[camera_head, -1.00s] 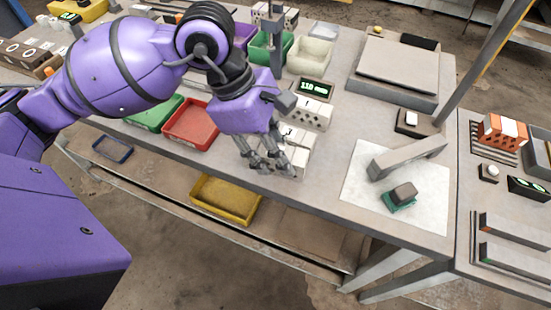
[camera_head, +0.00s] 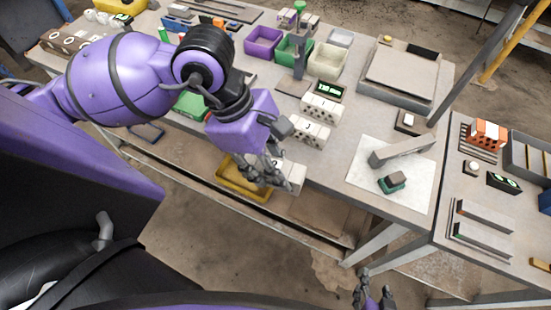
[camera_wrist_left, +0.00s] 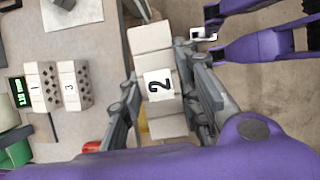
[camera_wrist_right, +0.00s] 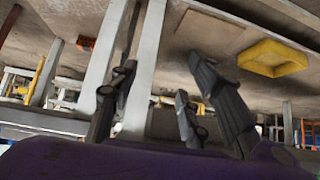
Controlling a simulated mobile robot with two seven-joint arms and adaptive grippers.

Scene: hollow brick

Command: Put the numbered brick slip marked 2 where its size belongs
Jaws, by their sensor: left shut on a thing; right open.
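The white brick slip marked 2 (camera_wrist_left: 158,85) is between the fingers of my left gripper (camera_head: 277,180), shut on it. In the left wrist view its number faces the camera, and the fingers hide parts of its sides. In the head view the brick (camera_head: 297,176) shows at the table's front edge, mostly hidden by the fingers. White hollow bricks marked 1 (camera_head: 322,107) and 3 (camera_head: 310,131) stand on the table behind it, with a gap between them. My right gripper (camera_head: 374,290) is open and empty, low in front of the table.
A green-lit display (camera_head: 331,91) stands behind brick 1. A white sheet (camera_head: 370,195) with a grey bar (camera_head: 402,151) and a green-based block (camera_head: 392,182) lies to the right. Purple, green and cream bins stand at the back.

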